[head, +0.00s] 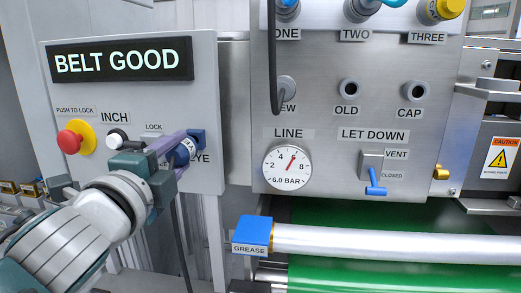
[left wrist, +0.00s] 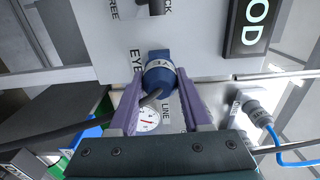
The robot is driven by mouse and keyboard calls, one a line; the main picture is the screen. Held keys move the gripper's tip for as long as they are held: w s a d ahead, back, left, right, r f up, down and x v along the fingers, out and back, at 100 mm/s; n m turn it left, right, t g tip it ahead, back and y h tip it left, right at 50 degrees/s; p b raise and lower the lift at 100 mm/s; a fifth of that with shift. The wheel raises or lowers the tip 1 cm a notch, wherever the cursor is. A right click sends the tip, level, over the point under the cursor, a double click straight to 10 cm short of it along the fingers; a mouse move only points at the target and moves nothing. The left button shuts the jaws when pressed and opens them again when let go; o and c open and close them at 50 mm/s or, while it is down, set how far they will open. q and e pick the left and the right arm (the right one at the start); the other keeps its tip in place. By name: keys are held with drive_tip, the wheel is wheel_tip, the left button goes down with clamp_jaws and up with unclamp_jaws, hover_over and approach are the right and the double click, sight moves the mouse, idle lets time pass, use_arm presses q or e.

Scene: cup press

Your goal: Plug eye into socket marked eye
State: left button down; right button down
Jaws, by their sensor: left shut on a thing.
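The eye plug (head: 184,153) is a dark blue connector with a white band reading EYE. It also shows in the left wrist view (left wrist: 160,76) with a dark cable trailing from it. My left gripper (head: 178,147) has its purple fingers shut on the plug's two sides. The eye socket (head: 198,139) is a blue housing on the grey panel beside the printed EYE label. The plug's front end is at this housing, lined up with it in the left wrist view. The fingers and plug hide the mating face, so I cannot tell how deep it sits. My right gripper is out of view.
A pressure gauge (head: 287,167) and a blue valve lever (head: 375,183) are to the right. A roller lies below.

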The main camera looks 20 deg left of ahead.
sight(173, 159)
use_arm(q)
drive_tip(key=shift+w, duration=0.15)
drive_tip(key=shift+w+a, duration=0.1)
drive_tip(key=shift+w, duration=0.2)
drive_tip(key=shift+b+x, duration=0.3)
drive_tip(key=shift+x, duration=0.65)
drive_tip(key=shift+c, duration=1.4)
unclamp_jaws()
drive_tip(key=v, duration=0.8)
drive_tip(key=shift+s+f, duration=0.1)
drive_tip(key=shift+s, duration=0.2)
drive_tip(key=shift+s+d, duration=0.25)
drive_tip(key=shift+s, duration=0.4)
